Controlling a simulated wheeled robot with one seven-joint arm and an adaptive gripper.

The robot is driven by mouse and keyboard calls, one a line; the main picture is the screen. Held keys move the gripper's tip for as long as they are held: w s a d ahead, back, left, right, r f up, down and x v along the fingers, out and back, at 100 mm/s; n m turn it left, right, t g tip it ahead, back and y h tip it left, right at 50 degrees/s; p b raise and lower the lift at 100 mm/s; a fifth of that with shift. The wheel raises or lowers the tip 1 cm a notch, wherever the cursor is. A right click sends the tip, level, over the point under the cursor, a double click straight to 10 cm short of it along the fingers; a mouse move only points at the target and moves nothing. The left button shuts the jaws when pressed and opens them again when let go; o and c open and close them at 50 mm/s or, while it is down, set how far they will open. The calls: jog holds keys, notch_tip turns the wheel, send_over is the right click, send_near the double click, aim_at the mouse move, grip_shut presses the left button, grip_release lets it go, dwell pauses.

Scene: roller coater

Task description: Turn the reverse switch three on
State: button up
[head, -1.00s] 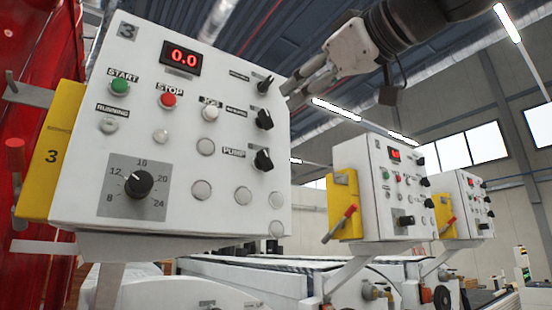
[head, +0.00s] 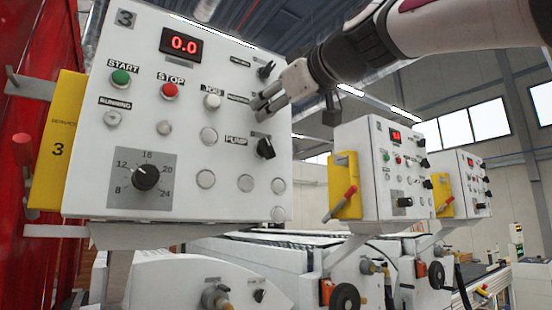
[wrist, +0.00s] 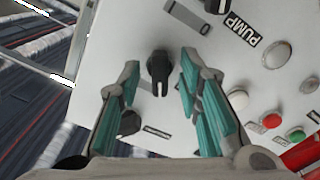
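The control panel marked 3 (head: 100,185) is a white box with a red 0.0 display. Three black rotary switches run down its right side: the top one (head: 266,70), a middle one hidden behind my gripper in the head view, and the lower one (head: 266,148) beside the PUMP label. I cannot read the small labels to tell which is the reverse switch. My gripper (head: 262,108) is at the middle switch. In the wrist view its teal-padded fingers (wrist: 160,75) are open, on either side of the middle switch (wrist: 160,68); contact cannot be told.
Green, red and white buttons and a dial (head: 146,177) are on the same panel. A yellow box (head: 58,145) is on its left side. Two similar panels stand to the right, the nearer one (head: 385,190) with a red-handled lever. Roller machinery (head: 190,280) lies below.

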grip_shut()
jog(key=shift+m, duration=0.3)
jog(key=m+p, duration=0.1)
jog(key=m, duration=1)
jog(key=shift+p, duration=0.35)
jog(key=shift+m, duration=0.3)
jog(key=shift+o, duration=0.6)
grip_release()
